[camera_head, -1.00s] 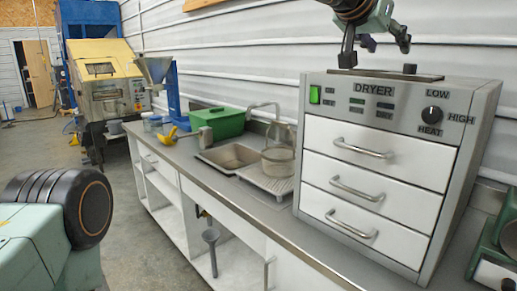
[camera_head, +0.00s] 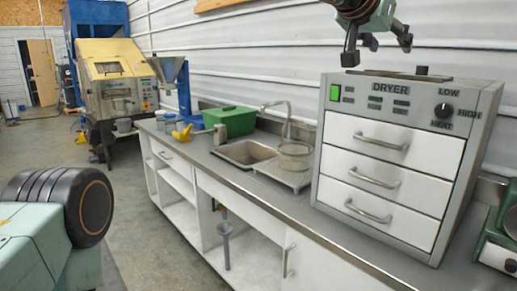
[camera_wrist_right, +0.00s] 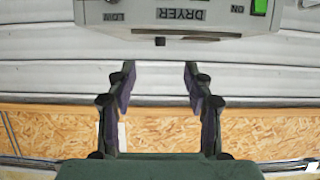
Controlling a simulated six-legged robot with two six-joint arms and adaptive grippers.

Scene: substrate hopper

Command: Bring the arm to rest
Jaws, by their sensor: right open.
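My right gripper (camera_head: 377,46) hangs at the top of the head view, in front of the white wall and above the dryer in the picture. In the right wrist view (camera_wrist_right: 157,75) its two fingers are spread apart, with nothing between them. The grey dryer (camera_head: 487,120) stands on the counter, with white drawers, a heat knob and a lit green switch. Its panel also shows upside down at the top of the right wrist view (camera_wrist_right: 135,17). I cannot tell the gap between gripper and dryer. My left gripper does not show.
The long counter (camera_head: 222,178) holds a sink (camera_head: 245,153), a green box (camera_head: 229,121) and a yellow scoop (camera_head: 182,133). A yellow machine (camera_head: 112,75) stands at the far left. A green device (camera_head: 507,225) is at the right edge. Bare floor shows left of the counter.

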